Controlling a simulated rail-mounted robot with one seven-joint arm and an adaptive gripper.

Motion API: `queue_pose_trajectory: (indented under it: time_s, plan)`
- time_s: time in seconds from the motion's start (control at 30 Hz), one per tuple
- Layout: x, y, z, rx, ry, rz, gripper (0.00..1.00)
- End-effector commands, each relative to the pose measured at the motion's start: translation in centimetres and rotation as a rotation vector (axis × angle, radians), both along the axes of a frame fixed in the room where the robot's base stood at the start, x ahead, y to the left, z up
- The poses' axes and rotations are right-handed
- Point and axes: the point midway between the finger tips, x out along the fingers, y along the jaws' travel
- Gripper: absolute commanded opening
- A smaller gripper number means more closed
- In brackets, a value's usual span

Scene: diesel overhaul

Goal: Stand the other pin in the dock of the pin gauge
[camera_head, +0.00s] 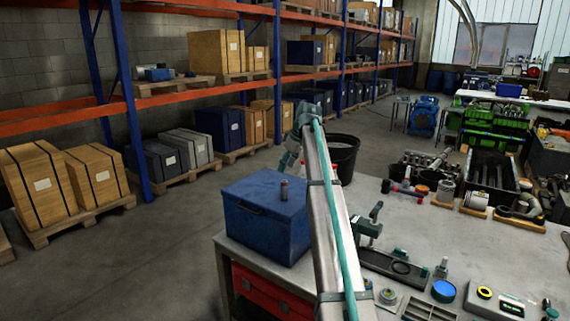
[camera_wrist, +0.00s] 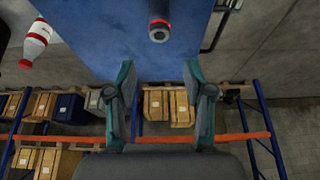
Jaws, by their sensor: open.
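In the wrist view a dark round-ended pin with a red ring (camera_wrist: 159,30) shows against the blue box (camera_wrist: 100,35). My gripper (camera_wrist: 160,68) is open and empty, its two fingers apart, with the pin beyond the fingertips and roughly centred between them. In the head view my arm hides part of the bench. A grey device with a yellow ring (camera_head: 485,292) lies at the front right; I cannot tell whether it is the pin gauge.
A dark tray (camera_head: 395,268), a small upright metal part (camera_head: 441,267) and a blue round part (camera_head: 444,291) lie on the front of the bench. A black bucket (camera_head: 343,155) stands behind the blue box. The middle of the bench (camera_head: 440,225) is mostly clear.

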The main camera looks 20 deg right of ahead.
Motion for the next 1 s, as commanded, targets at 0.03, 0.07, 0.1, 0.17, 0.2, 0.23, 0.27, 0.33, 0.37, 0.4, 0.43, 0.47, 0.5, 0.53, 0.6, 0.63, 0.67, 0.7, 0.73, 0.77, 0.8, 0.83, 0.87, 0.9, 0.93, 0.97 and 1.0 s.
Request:
queue_pose_trajectory:
  time_s: [0.03,0.07,0.1,0.17,0.2,0.23,0.27,0.33,0.37,0.4,0.43,0.47,0.5,0.53,0.6,0.63,0.67,0.7,0.73,0.77,0.8,0.83,0.87,0.9,0.93,0.97,1.0]
  plan:
    - [0.0,0.0,-0.6,0.000,0.001,0.000,0.52]
    - [0.0,0.0,-0.9,0.000,0.001,0.000,0.52]
    - [0.0,0.0,-1.3,0.000,0.001,0.000,0.52]
    - [-0.1,0.0,-1.9,0.000,0.001,0.000,0.52]
    - [-0.1,0.1,-2.4,0.000,0.001,0.000,0.52]
    - [-0.1,0.1,-2.7,0.000,0.001,0.000,0.52]
    - [-0.1,0.1,-3.1,0.000,0.001,0.000,0.52]
    - [-0.1,0.1,-3.8,0.001,0.002,-0.001,0.52]
    - [0.0,0.1,-4.1,0.001,0.002,-0.001,0.52]
    - [0.0,0.1,-4.5,0.000,0.001,0.000,0.52]
    - [-0.1,0.1,-4.8,0.000,0.000,-0.001,0.52]
    - [0.0,0.1,-5.2,0.000,0.000,-0.001,0.52]
    - [0.0,0.1,-5.6,0.000,0.000,-0.001,0.52]
    - [0.0,0.1,-5.8,0.000,0.000,-0.001,0.52]
    - [0.0,0.1,-6.5,0.001,0.002,-0.001,0.52]
    - [0.0,0.1,-6.8,0.001,0.002,-0.001,0.52]
    - [0.0,0.1,-7.0,0.001,0.002,-0.001,0.52]
    - [0.0,0.1,-7.3,0.001,0.002,-0.001,0.52]
    - [0.0,0.1,-7.5,0.001,0.002,-0.001,0.52]
    - [0.0,0.0,-7.6,0.001,0.002,-0.001,0.52]
    - [0.0,0.1,-7.8,0.001,0.002,-0.001,0.52]
    - [0.0,0.0,-7.8,0.000,0.001,-0.001,0.52]
    - [0.0,0.0,-7.9,0.000,0.000,-0.001,0.52]
    - [0.0,0.0,-8.0,0.000,0.000,-0.001,0.52]
    - [0.0,0.0,-8.0,0.000,0.000,-0.001,0.52]
    - [0.0,0.0,-8.0,0.000,0.000,-0.001,0.52]
    - [0.0,0.0,-8.0,0.000,0.000,-0.001,0.52]
